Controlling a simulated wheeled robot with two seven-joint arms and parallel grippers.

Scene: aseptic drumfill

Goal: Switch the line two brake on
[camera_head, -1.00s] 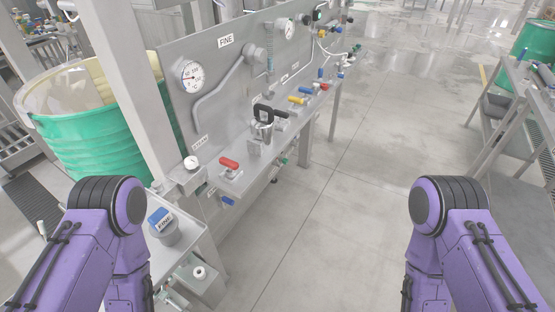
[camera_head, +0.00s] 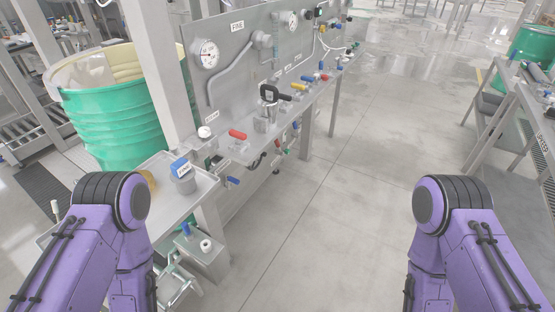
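The grey valve panel (camera_head: 225,73) stands left of centre, with gauges, pipes and a ledge of coloured handles. A red handle (camera_head: 237,134) sits on the near end of the ledge, and a black looped handle (camera_head: 270,93) stands farther along. Yellow, blue and red handles follow toward the far end. A blue lever (camera_head: 233,180) hangs below the ledge. I cannot tell which control is the line two brake; no such label is readable. Both my purple arms show at the lower left and lower right, but neither gripper is in view.
A side tray (camera_head: 205,185) holds a blue-labelled container (camera_head: 183,177). A grey box (camera_head: 205,258) with a white knob is below. A table (camera_head: 535,100) stands at right. The middle floor is clear.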

